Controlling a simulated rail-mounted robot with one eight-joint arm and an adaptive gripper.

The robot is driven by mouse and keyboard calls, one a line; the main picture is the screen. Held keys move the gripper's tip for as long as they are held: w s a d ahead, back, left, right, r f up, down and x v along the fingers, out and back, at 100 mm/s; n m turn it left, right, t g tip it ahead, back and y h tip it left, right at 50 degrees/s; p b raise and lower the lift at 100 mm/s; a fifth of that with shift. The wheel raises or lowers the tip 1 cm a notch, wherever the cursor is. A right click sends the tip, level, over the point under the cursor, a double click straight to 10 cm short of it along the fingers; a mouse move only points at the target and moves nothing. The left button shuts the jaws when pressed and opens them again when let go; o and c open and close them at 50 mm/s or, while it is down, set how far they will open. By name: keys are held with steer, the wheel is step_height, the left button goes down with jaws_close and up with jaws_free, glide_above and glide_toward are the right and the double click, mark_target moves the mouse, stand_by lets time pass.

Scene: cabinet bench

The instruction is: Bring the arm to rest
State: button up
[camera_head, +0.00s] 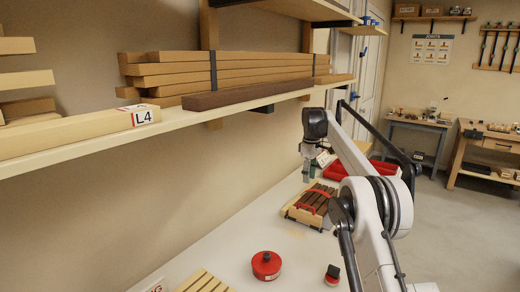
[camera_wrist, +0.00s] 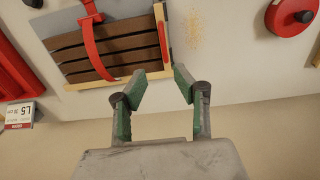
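My gripper (camera_wrist: 161,78) is open in the wrist view, with its two green-lined fingers apart and nothing between them. In the head view my gripper (camera_head: 307,174) hangs from my raised arm, above the white bench (camera_head: 222,262). It appears above and behind a wooden tray of dark slats (camera_head: 311,206) with a red strap. In the wrist view the tray of slats (camera_wrist: 100,50) lies beyond the fingertips. I cannot tell the exact height of the gap.
A red round tin (camera_head: 266,265) and a small red-and-black item (camera_head: 332,275) stand on the bench. Red bins (camera_head: 385,168) are behind my arm. A wall shelf (camera_head: 215,118) with timber, including an L4-labelled beam (camera_head: 75,130), runs along the left.

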step_height(320, 180, down, 12)
steer(key=shift+r, duration=0.1)
steer(key=shift+s+a, duration=0.1)
steer(key=shift+a, duration=0.05)
steer(key=shift+s+a+p, duration=0.4)
steer(key=shift+s, duration=0.2)
